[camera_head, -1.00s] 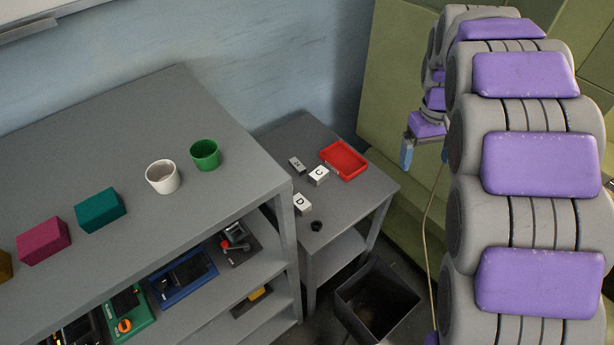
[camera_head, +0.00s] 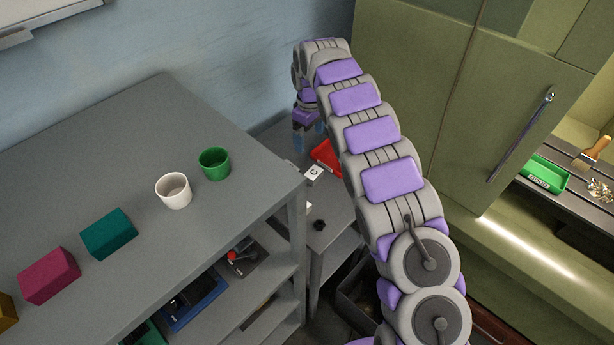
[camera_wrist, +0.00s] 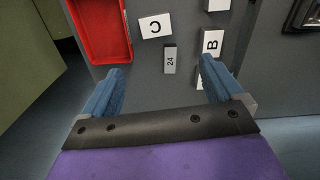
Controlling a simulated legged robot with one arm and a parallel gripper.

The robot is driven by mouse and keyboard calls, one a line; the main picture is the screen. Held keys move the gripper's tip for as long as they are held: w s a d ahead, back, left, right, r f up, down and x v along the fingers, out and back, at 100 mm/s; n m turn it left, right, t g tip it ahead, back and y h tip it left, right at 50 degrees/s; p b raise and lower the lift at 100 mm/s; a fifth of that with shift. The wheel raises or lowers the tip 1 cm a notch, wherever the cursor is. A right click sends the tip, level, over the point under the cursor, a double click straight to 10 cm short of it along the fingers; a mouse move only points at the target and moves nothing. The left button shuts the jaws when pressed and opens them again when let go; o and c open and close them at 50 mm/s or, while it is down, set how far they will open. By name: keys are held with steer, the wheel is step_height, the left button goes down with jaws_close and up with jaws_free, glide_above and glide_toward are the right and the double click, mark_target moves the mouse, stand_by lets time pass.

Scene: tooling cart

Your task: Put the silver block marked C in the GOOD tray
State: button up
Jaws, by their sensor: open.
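The silver block marked C (camera_head: 313,174) lies on the low side table; in the wrist view it (camera_wrist: 155,26) is just beyond my fingertips, beside the red tray (camera_wrist: 100,35). My gripper (camera_wrist: 162,68) is open and empty, pointing at the tabletop. A grey block marked 24 (camera_wrist: 169,60) shows between and just past the fingers. In the head view my gripper (camera_head: 307,138) is above the table's far side, partly hidden by my arm. A green tray (camera_head: 545,174), whose small label seems to read GOOD, stands on a shelf at the right.
A block marked B (camera_wrist: 212,42) is near the right finger, with others partly seen around it. A white cup (camera_head: 173,190) and green cup (camera_head: 214,164) stand on the larger bench. A brush (camera_head: 594,152) lies by the green tray. A dark bin (camera_head: 357,300) is below.

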steer(key=b, duration=0.1)
glide_toward(313, 172)
steer(key=f, duration=0.1)
steer(key=f+b, duration=0.1)
steer(key=f, duration=0.1)
steer(key=a+f, duration=0.1)
steer(key=f, duration=0.1)
steer(key=shift+f+b, duration=0.15)
steer(key=shift+b, duration=0.15)
steer(key=f, duration=0.1)
steer(key=d+f+b, duration=0.1)
steer(key=f, duration=0.2)
steer(key=shift+d+f+b, duration=0.3)
steer(key=shift+b, duration=0.1)
steer(key=shift+f, duration=0.25)
steer(key=shift+a, duration=0.3)
steer(key=shift+c, duration=0.5)
steer(key=shift+d+r, duration=0.1)
steer(key=c, duration=1.2)
